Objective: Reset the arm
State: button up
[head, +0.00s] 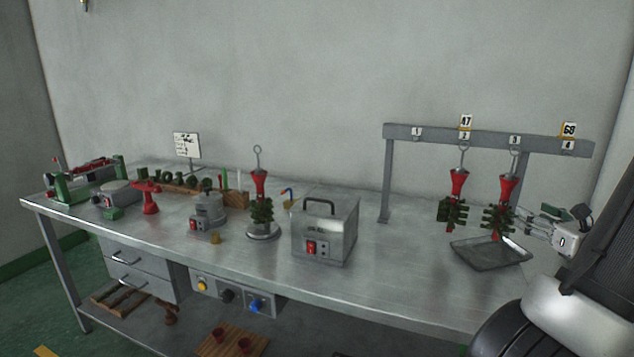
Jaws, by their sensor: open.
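My gripper (520,221) is at the right, over the metal tray, with its fingers pointing left. It is open. Its fingertips are right beside a green wax tree with a red cone top (508,188) below the number 3 label of the rack; I cannot tell whether they touch. A second such tree (458,184) hangs from a hook at number 2. My arm reaches in from the right edge.
The grey rack (388,180) stands at the back right above a shallow metal tray (483,254). A metal box with a handle (335,240) and another tree on a stand (261,208) are mid-table. Clear tabletop (400,270) lies between box and tray.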

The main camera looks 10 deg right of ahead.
jog(key=s+a+f+n+g+y, duration=0.35)
jog(key=s+a+n+g, duration=0.35)
jog(key=a+n, duration=0.25)
jog(key=s+a+f+n+g+y, duration=0.2)
jog(key=s+a+n+g+y, duration=0.2)
jog(key=s+a+n+g, duration=0.4)
jog(key=w+a+r+n+t+h, duration=0.2)
jog(key=a+r+n+h, duration=0.4)
jog(key=a+r+n, duration=0.3)
notch_tip(320, 180, up, 4)
jog(key=n, duration=0.9)
jog(key=shift+a+r, duration=0.15)
jog(key=shift+a, duration=0.05)
jog(key=shift+n+h, duration=0.25)
